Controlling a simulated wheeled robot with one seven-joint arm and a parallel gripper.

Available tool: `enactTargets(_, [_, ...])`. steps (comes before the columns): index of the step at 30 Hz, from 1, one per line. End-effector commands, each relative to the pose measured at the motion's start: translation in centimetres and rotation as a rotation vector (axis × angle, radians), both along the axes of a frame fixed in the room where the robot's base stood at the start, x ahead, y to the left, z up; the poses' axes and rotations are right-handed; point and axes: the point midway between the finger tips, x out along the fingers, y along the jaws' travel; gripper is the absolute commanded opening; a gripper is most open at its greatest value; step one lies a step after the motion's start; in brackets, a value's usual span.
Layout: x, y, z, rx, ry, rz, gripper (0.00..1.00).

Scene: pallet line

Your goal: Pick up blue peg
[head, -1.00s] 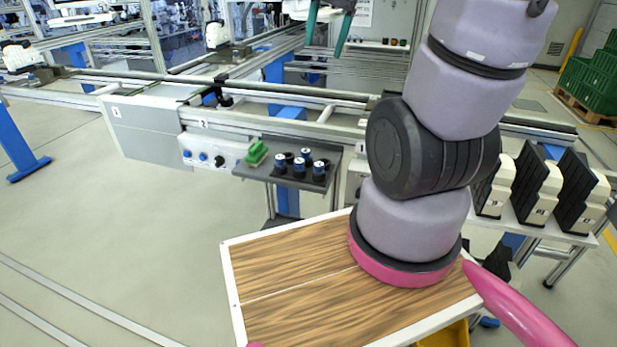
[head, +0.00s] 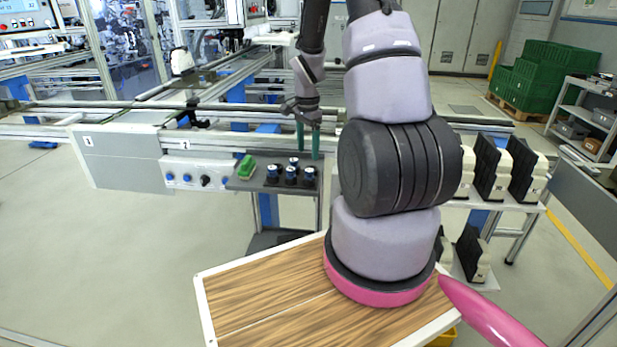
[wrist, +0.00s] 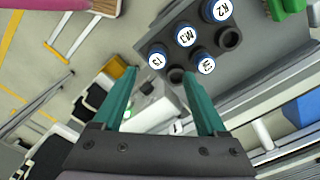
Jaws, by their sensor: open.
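Several blue pegs with white labelled tops stand in dark holders on a grey shelf (head: 245,184). In the head view they include a left front peg (head: 272,173), a middle front peg (head: 291,174), a right front peg (head: 309,174) and a back peg (head: 294,162). The wrist view shows pegs marked M3 (wrist: 184,37) and K2 (wrist: 217,10), plus two others (wrist: 157,57) (wrist: 206,64). My gripper (head: 308,150) is open and empty, its teal fingers pointing down just beyond the pegs. In the wrist view my gripper (wrist: 158,76) has the peg group ahead of its tips.
A green object (head: 246,167) lies on the shelf left of the pegs. A control box with knobs (head: 195,173) adjoins the shelf. Black and cream units (head: 490,168) stand on a rack at right. Conveyor rails (head: 130,105) run behind the shelf.

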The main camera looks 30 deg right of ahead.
Motion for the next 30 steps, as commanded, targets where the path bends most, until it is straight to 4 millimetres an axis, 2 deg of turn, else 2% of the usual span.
enactTargets(1, [-0.1, 0.0, -0.7, 0.001, 0.002, 0.001, 0.75])
enactTargets(8, [-0.2, -0.1, -2.5, 0.002, 0.002, 0.001, 0.75])
enactTargets(15, [-0.5, -0.3, -6.0, 0.001, 0.001, 0.003, 0.75])
enactTargets(19, [-0.4, -0.3, -6.8, 0.001, -0.001, 0.001, 0.75])
enactTargets(25, [-0.4, -0.3, -6.8, 0.0, -0.002, 0.002, 0.75])
enactTargets(26, [-0.4, -0.3, -6.8, 0.0, -0.002, 0.002, 0.67])
enactTargets(30, [-0.4, -0.3, -6.7, 0.0, -0.002, 0.002, 0.14])
